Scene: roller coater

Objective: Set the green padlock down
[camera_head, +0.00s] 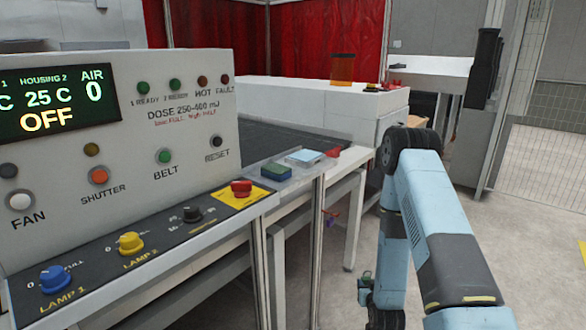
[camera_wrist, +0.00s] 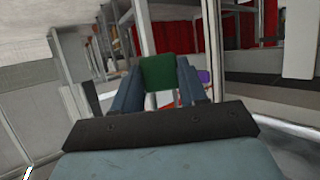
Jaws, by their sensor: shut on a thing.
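The green padlock (camera_wrist: 158,72) shows in the wrist view as a plain green block between the two fingers of my gripper (camera_wrist: 158,84). The gripper is shut on it and holds it in front of the wrist. The padlock's shackle cannot be made out. In the head view my arm reaches up from the lower right and folds down at its elbow. A small dark greenish shape shows beside the lower part of my arm, too small to tell clearly.
The control panel (camera_head: 160,130) fills the left, with its knob ledge (camera_head: 150,262) in front. A small light-blue-topped item (camera_head: 303,157) and a red item (camera_head: 333,152) lie by the conveyor (camera_head: 270,140). A purple item (camera_wrist: 205,76) shows beyond my gripper. Floor at right is clear.

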